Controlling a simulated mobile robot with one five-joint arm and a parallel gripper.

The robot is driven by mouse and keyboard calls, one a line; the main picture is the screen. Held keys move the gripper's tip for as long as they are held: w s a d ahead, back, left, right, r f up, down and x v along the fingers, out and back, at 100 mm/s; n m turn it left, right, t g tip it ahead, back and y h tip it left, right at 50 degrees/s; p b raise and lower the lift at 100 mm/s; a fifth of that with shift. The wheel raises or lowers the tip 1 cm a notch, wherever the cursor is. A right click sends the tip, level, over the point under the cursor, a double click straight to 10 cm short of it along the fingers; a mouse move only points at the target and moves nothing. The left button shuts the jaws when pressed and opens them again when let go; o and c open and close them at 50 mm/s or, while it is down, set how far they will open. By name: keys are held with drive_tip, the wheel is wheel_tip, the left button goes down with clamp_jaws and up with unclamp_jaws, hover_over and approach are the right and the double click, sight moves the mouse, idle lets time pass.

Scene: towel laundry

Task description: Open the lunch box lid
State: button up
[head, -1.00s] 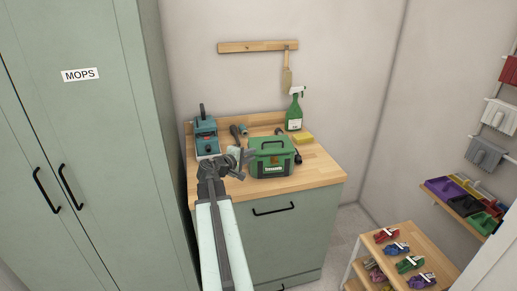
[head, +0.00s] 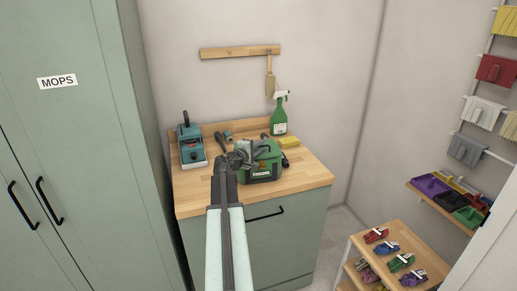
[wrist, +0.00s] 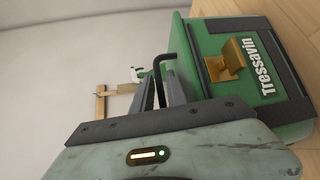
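The green lunch box (head: 264,171) stands on the wooden counter, its lid down. In the wrist view the box (wrist: 285,55) appears turned on its side, with a "Tressavin" label and a brass-coloured latch (wrist: 228,62) on its front. My gripper (head: 246,151) is at the upper left of the box and covers part of it. In the wrist view my gripper's two grey fingers (wrist: 163,80) are apart. The box's black handle (wrist: 160,68) shows between them; I cannot tell whether they touch it.
A teal machine (head: 190,142) stands on the counter (head: 205,190) to the left. A green spray bottle (head: 279,115) and yellow sponge (head: 289,142) are behind the box. Tall green cabinets (head: 70,130) rise at left. A low wooden cart (head: 380,235) stands at right.

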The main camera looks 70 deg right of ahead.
clamp_jaws()
idle(1.4)
